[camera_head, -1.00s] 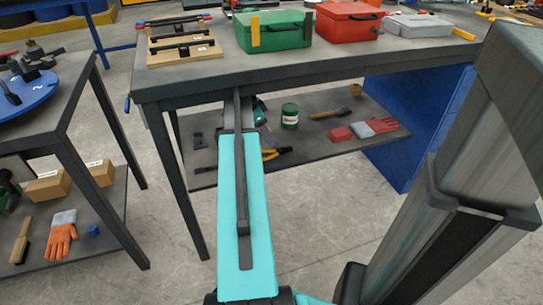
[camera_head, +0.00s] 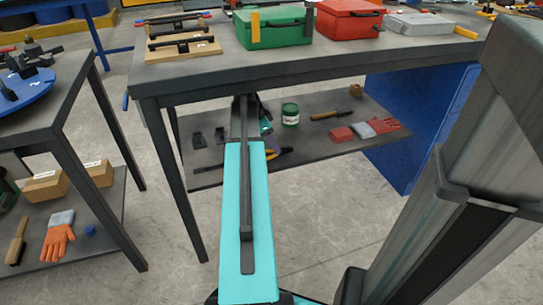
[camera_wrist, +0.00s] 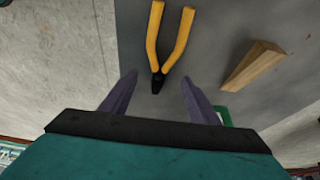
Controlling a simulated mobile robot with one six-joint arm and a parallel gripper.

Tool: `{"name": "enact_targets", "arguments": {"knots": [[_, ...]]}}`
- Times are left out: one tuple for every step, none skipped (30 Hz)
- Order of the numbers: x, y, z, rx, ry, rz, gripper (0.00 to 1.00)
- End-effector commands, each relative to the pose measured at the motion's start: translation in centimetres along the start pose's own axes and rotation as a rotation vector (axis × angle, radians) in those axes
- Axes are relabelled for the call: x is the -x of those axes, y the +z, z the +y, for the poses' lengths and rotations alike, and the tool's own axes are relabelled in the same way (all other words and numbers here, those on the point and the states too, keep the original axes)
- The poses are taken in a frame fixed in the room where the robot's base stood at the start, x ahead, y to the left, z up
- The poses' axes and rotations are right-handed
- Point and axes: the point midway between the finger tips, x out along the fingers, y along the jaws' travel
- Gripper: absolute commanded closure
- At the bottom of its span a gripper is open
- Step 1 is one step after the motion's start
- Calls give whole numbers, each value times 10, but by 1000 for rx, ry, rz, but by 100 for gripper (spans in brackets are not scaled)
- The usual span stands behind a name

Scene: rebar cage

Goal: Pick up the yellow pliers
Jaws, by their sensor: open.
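The yellow pliers (camera_wrist: 168,42) lie on the grey shelf surface in the wrist view. Their yellow handles spread toward the top of the picture, and the dark head points down toward my gripper (camera_wrist: 160,77). The gripper's two purple-grey fingers are apart, one on each side of the pliers' head, with nothing seen held between them. Whether the fingers are level with the pliers or above them, I cannot tell. In the head view my arm reaches under the table to the lower shelf (camera_head: 330,147), and it hides much of the area around the pliers.
A wooden piece (camera_wrist: 253,66) lies right of the pliers. On the lower shelf are a green can (camera_head: 290,115), a brush (camera_head: 338,115) and gloves (camera_head: 376,127). The tabletop above (camera_head: 220,73) and its front leg (camera_head: 172,180) border the arm's space.

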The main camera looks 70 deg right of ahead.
Motion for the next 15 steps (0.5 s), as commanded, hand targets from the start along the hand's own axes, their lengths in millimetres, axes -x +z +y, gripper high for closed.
{"name": "enact_targets", "arguments": {"knots": [[-9,1,0,0,1,0,45],[-13,1,0,0,1,0,45],[-17,1,1,0,1,0,45],[-20,1,1,0,0,0,45],[-24,1,0,0,0,0,45],[-28,0,0,0,0,0,45],[-30,0,0,0,0,0,45],[-32,0,0,0,0,0,45],[-34,0,0,0,0,0,45],[-35,0,0,0,0,0,45],[-35,-1,0,0,0,0,45],[-36,-1,1,0,-1,0,45],[-36,-1,1,0,-1,0,45],[-36,-1,1,0,-1,0,45],[-36,-1,1,0,-1,0,45]]}}
